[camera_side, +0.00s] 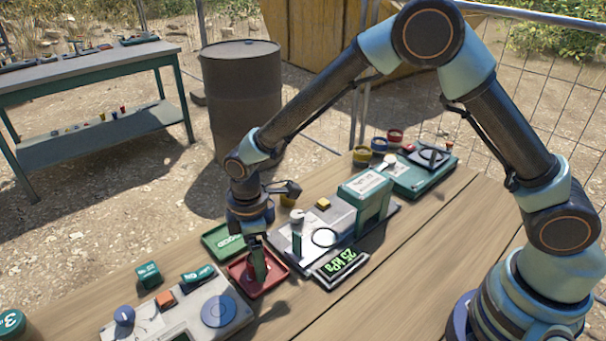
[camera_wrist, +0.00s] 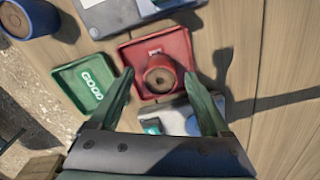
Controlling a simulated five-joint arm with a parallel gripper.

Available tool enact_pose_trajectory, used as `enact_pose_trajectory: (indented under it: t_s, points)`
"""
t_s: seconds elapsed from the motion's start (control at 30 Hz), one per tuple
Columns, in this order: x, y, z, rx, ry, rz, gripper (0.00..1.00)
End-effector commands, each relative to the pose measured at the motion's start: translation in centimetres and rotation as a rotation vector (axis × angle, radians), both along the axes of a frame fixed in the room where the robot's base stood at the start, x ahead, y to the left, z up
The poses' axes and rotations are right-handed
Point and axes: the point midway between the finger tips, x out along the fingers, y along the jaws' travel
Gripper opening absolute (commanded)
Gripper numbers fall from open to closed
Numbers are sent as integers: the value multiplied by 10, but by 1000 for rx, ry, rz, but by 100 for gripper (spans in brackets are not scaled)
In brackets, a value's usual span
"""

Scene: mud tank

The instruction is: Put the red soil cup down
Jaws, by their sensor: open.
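The red soil cup (camera_wrist: 162,74), filled with brown soil, sits in the red tray (camera_wrist: 139,55) in the wrist view. It looks upright. My gripper (camera_wrist: 158,80) is open, with its two green fingers apart on either side of the cup in that view; I cannot tell whether either touches it. In the side view my gripper (camera_side: 257,262) points down over the red tray (camera_side: 275,287), and the cup is hidden behind its fingers. The green tray marked GOOD (camera_side: 222,241) lies beside the red one and also shows in the wrist view (camera_wrist: 78,76).
A grey tester with a green block (camera_side: 366,204) and a 25 kPa display (camera_side: 342,264) stand to the right. A grey box with a blue dial (camera_side: 218,311) is in front. Bare table lies at the right.

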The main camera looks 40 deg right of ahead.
Motion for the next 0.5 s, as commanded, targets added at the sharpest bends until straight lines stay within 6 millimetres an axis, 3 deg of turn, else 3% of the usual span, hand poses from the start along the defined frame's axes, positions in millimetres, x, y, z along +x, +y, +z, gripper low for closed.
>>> enact_pose_trajectory:
  t_s: [0.3, 0.5]
  points:
    - [1, 0, 65, 2, -5, 0, 81]
    - [1, 0, 96, 1, -3, 0, 81]
